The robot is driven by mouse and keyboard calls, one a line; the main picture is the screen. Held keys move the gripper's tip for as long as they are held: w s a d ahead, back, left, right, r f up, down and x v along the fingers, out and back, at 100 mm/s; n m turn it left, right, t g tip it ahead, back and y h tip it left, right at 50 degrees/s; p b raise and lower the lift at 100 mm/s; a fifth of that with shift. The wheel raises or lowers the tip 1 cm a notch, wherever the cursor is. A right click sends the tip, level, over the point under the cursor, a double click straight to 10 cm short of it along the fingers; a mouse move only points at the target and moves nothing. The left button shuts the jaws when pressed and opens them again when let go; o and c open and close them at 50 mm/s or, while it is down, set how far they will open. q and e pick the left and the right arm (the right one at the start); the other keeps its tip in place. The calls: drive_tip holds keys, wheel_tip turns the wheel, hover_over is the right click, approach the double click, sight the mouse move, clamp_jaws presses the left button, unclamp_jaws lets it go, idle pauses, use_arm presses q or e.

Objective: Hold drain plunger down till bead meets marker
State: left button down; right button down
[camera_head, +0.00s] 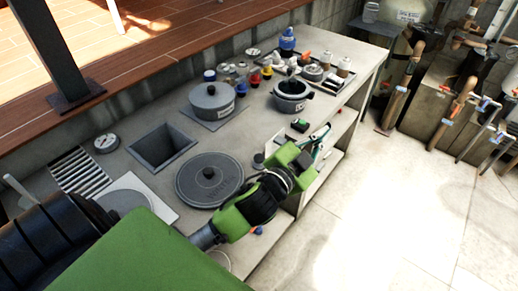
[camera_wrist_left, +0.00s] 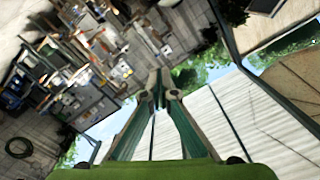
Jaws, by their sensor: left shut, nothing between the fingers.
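My left gripper (camera_head: 318,146) reaches over the right front edge of the grey counter (camera_head: 130,165), its green wrist beside a large round dark lid. In the left wrist view, its two teal fingers (camera_wrist_left: 158,82) meet at the tips with nothing between them. I cannot pick out the drain plunger, bead or marker with certainty. A small grey round piece (camera_head: 258,160) sits just left of the gripper, partly close to the green wrist. A small black and green device (camera_head: 299,125) lies behind the gripper. My right gripper is not in view.
The large dark lid (camera_head: 209,180) has a black knob. Pipes (camera_head: 455,115) line the right wall. The pale floor (camera_head: 390,220) is clear.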

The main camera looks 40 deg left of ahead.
use_arm(q)
drive_tip(key=d+r+m+t+h, duration=0.1)
drive_tip(key=d+r+m+h, duration=0.5)
drive_tip(key=r+m, duration=0.15)
drive_tip(key=d+r+m+h, duration=0.6)
drive_tip(key=r, duration=0.3)
drive_tip(key=s+d+f+m+g+h, duration=0.45)
drive_tip(key=s+d+m+g, duration=0.3)
drive_tip(key=m+g, duration=0.8)
drive_tip(key=w+a+f+m+g+y, duration=0.2)
drive_tip(key=w+a+f+m+y, duration=0.15)
drive_tip(key=a+f+y, duration=0.7)
drive_tip(key=a+r+n+g+y, duration=0.1)
drive_tip(key=a+y, duration=0.6)
drive_tip(key=a, duration=1.7)
drive_tip(key=shift+s+a+r+n+y, duration=0.2)
drive_tip(key=shift+a+r+n+y, duration=0.25)
drive_tip(key=shift+n, duration=0.6)
